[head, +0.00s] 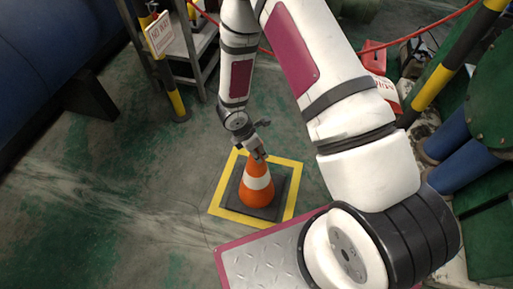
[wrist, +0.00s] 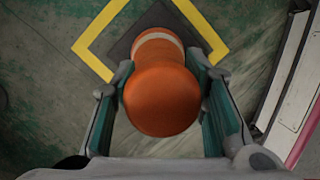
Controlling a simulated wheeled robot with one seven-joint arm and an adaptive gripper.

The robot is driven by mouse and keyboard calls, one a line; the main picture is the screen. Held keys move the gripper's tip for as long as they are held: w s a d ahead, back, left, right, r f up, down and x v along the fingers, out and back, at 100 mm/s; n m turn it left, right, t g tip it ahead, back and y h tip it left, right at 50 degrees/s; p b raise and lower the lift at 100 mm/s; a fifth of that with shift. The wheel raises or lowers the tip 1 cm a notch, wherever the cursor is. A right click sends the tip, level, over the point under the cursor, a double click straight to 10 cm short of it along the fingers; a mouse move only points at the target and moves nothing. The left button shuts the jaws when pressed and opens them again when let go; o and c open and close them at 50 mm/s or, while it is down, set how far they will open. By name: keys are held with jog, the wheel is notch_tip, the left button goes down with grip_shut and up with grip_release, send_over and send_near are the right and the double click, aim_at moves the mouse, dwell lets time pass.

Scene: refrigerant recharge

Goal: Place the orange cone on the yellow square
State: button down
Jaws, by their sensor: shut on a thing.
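The orange cone (head: 257,190) has a white band and a dark square base. It stands upright inside the yellow square outline (head: 225,214) on the floor in the head view. Its base looks to be on or very near the floor; I cannot tell for certain whether it touches. My gripper (head: 259,154) is at the cone's top. In the wrist view the cone's orange tip (wrist: 162,98) sits between the two fingers of my gripper (wrist: 163,100), which are shut on it. Part of the yellow outline (wrist: 100,35) shows behind the base there.
A yellow-black post (head: 177,100) with a sign (head: 158,34) and a metal rack (head: 190,50) stand behind left. A big blue tank (head: 50,60) is at far left. A person's blue legs (head: 465,160) and a red item (head: 374,57) are at right. The floor left of the square is clear.

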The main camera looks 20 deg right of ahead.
jog(key=c, duration=1)
grip_release()
jog(key=shift+o, duration=0.2)
jog(key=p+v, duration=0.5)
jog(key=v, duration=0.7)
jog(key=d+r+m+h, duration=0.1)
jog(key=d+r+m, duration=0.15)
jog(key=r, duration=0.45)
jog(key=d+r+m+h, duration=0.1)
jog(key=d+r+m, duration=0.1)
jog(key=d+r, duration=0.35)
jog(key=s+d+r+m, duration=0.1)
jog(key=s+r+m, duration=0.2)
jog(key=r, duration=0.5)
jog(key=s+d+r+m, duration=0.2)
jog(key=s+r+m, duration=0.15)
jog(key=r, duration=0.45)
jog(key=s+a+r+m+y, duration=0.2)
jog(key=s+r+m, duration=0.1)
jog(key=s, duration=0.4)
jog(key=s+a+r+m+y, duration=0.1)
jog(key=s+a+r+m, duration=0.1)
jog(key=s, duration=0.6)
jog(key=s+a+r+m+y, duration=0.2)
jog(key=s+r+m, duration=0.2)
jog(key=s, duration=0.4)
jog(key=shift+s+r+y, duration=0.2)
jog(key=shift+r+y, duration=0.05)
jog(key=shift+y, duration=0.05)
